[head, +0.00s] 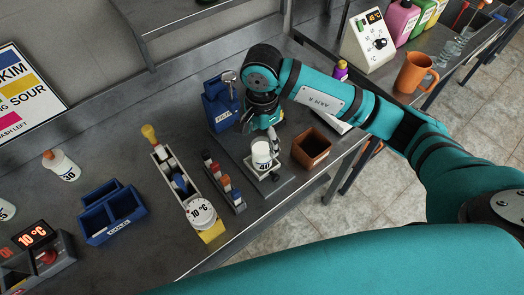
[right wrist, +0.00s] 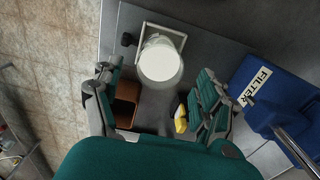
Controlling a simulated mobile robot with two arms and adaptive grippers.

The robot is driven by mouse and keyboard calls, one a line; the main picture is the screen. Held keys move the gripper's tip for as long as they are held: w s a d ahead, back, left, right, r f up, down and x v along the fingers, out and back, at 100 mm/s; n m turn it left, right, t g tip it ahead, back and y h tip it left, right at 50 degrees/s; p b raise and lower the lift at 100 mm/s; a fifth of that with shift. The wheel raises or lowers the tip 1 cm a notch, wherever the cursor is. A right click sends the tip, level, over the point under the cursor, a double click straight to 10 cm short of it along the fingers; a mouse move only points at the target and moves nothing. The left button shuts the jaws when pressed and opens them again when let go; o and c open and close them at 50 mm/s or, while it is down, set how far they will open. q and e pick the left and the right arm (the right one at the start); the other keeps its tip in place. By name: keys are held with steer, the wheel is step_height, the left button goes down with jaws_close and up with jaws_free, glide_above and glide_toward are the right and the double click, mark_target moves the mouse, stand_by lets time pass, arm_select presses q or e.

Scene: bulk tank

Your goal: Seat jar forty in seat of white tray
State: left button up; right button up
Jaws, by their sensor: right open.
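A white jar (head: 262,152) labelled 40 stands upright at a small white square tray (head: 270,176) near the front of the bench. In the right wrist view the round white jar top (right wrist: 160,61) overlaps the white square rim (right wrist: 184,42) of the tray. I cannot tell how deep the jar sits. My right gripper (head: 259,130) is just behind the jar in the head view. The right wrist view shows its fingers (right wrist: 160,95) wide apart and empty, with the jar ahead of the gap. My left gripper is not in view.
A blue filter box (head: 220,103) and an orange-brown open box (head: 311,149) flank the tray area. Left of it are a rack of coloured pieces (head: 224,182), a dial scale (head: 200,212), a blue bin (head: 111,214) and another jar (head: 62,166) with a similar label.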

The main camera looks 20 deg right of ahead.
step_height(320, 180, up, 5)
steer(key=shift+f+b, duration=0.1)
steer(key=shift+b, duration=0.4)
steer(key=shift+s+f, duration=0.1)
